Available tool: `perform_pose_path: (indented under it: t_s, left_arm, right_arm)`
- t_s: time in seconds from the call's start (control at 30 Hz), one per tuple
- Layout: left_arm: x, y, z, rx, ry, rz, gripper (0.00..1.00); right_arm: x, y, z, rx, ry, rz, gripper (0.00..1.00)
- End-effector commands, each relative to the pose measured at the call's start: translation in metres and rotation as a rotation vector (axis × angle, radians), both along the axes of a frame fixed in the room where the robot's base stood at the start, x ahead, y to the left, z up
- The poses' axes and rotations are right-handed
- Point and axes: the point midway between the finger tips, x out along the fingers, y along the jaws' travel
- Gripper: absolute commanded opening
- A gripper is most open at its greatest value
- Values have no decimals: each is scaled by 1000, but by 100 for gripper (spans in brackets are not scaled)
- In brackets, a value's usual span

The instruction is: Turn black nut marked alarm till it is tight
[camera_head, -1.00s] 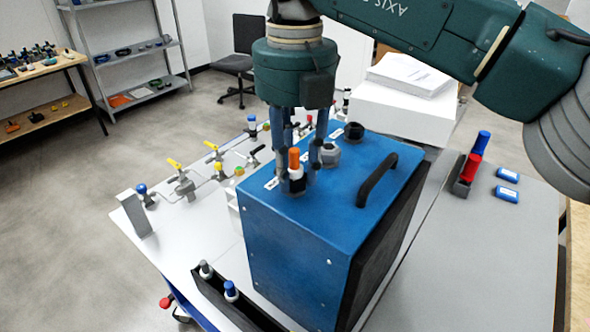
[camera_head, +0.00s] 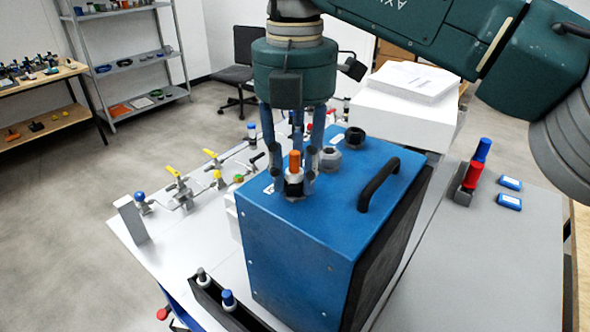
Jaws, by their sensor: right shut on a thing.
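The blue analyser box (camera_head: 300,245) stands on the table with a black handle on top. At its front left top corner a black nut (camera_head: 294,189) sits around a white sensor body with an orange cap (camera_head: 294,160). My right gripper (camera_head: 294,174) points straight down from above, its fingers closed around this nut and sensor. The fingers partly hide the nut, and its label is too small to read. A grey nut (camera_head: 328,159) and another black nut (camera_head: 355,137) sit further back on the top. My left gripper is out of view.
A black rack (camera_head: 207,296) with two sensors stands in front of the box. Yellow-handled valves (camera_head: 172,171) and pipes are at the left. The right tabletop is mostly clear.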

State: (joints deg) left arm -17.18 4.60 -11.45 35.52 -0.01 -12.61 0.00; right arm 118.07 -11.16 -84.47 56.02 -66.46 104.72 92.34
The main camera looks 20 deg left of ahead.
Motion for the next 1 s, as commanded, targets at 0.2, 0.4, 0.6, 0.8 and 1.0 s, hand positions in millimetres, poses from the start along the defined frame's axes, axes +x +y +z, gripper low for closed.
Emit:
perform_pose_path:
  t_s: [0.2, 0.4, 0.6, 0.8, 1.0]
  left_arm:
    - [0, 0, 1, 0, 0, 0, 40]
    - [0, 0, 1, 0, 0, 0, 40]
    - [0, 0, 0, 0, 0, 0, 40]
    - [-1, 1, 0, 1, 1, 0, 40]
    - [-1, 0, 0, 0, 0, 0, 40]
  right_arm:
    - [3, 0, 5, 8, -10, -8, 1]
    - [3, 0, 4, 8, -10, -7, 35]
    - [1, 0, 2, 5, -5, -4, 47]
    - [1, 0, 4, 2, -3, -3, 47]
    - [1, 1, 32, 5, -5, -5, 47]
